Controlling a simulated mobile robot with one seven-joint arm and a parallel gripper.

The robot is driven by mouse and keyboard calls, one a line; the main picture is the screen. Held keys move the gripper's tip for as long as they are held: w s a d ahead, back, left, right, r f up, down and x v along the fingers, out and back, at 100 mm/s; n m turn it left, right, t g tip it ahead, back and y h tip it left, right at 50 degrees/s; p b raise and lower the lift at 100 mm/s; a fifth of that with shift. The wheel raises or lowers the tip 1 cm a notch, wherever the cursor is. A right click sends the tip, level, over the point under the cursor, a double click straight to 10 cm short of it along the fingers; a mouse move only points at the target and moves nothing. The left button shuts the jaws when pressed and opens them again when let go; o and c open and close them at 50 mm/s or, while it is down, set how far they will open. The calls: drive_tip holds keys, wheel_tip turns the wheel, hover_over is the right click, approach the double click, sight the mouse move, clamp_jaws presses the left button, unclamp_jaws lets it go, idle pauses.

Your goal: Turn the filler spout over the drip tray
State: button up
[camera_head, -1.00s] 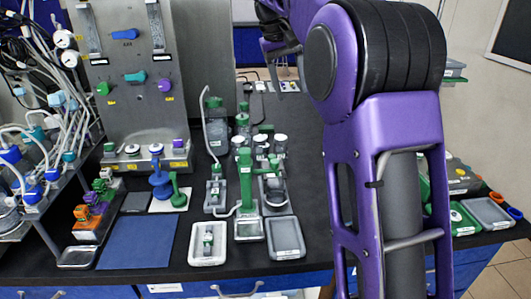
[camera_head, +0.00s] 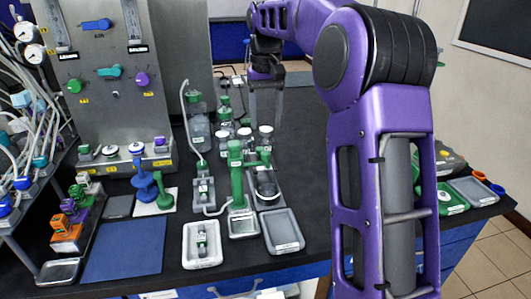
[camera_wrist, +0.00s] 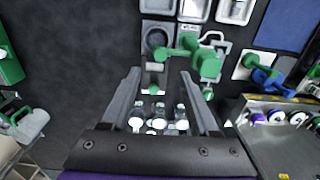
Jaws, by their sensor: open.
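The filler is a green post (camera_head: 236,172) at the middle of the bench. Its green spout arm (camera_head: 258,157) points right, toward a dark round holder (camera_head: 267,183). A small steel tray (camera_head: 243,228), apparently the drip tray, lies at the post's foot, and the spout is not over it. The spout arm also shows in the wrist view (camera_wrist: 178,54), beyond my fingertips. My gripper (camera_head: 265,108) is open and empty, behind the filler and above the white-capped bottles. The wrist view shows its fingers spread (camera_wrist: 160,82) with the bottles between and below them.
White-capped bottles (camera_head: 245,132) stand right behind the filler. A white tray (camera_head: 202,245) and a grey tray (camera_head: 283,231) lie in front.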

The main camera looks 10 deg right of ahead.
sight(265, 153)
wheel_tip(265, 153, down, 9)
drive_tip(key=shift+f+b, duration=0.1)
drive_tip(key=shift+b, duration=0.65)
clamp_jaws()
idle(0.9)
